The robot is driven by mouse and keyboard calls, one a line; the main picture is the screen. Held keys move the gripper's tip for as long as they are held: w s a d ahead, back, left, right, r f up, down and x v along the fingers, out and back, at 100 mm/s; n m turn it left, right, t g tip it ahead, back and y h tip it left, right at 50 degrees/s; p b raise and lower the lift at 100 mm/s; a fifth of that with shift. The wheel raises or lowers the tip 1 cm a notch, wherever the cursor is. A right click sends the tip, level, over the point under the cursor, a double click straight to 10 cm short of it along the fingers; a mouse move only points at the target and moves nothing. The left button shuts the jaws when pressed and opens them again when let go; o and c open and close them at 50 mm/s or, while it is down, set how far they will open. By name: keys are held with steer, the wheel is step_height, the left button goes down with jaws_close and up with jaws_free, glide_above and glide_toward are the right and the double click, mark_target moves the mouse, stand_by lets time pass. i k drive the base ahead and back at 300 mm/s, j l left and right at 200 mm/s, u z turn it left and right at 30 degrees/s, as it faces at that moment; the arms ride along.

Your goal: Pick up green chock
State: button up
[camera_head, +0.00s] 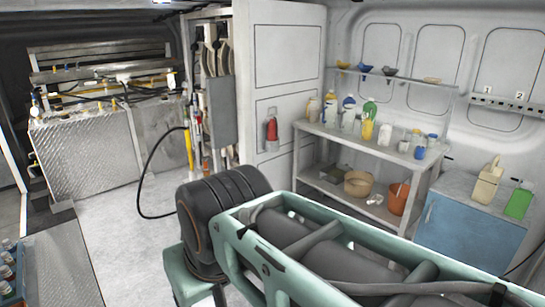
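I cannot make out a green chock in this view. A green container (518,202) stands on top of the blue cabinet at the right; it looks like a jug or bottle. A smaller green bottle (369,109) stands among others on the shelf unit. My gripper is not in view.
A shelf unit (345,135) with bottles, a tan basket (357,184) and an orange bucket (398,199) stands along the right wall. The blue cabinet (460,232) also carries a beige jug (487,182). A black hose (146,178) hangs to the floor. Pale floor (125,235) is clear at centre left.

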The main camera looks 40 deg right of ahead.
mark_target(518, 204)
steer(key=z, duration=2.95)
steer(key=i+j, duration=0.2)
steer(key=i, duration=0.3)
steer(key=i+j, duration=0.2)
steer(key=i, duration=0.25)
steer(key=i+j, duration=0.15)
steer(key=i, duration=0.35)
steer(key=i+j+z, duration=0.1)
steer(key=i, duration=0.4)
steer(key=i+j, duration=0.55)
steer(key=i, duration=0.4)
steer(key=i+j, duration=0.25)
steer(key=i, duration=0.2)
steer(key=k+j, duration=0.25)
steer(key=k+z, duration=0.05)
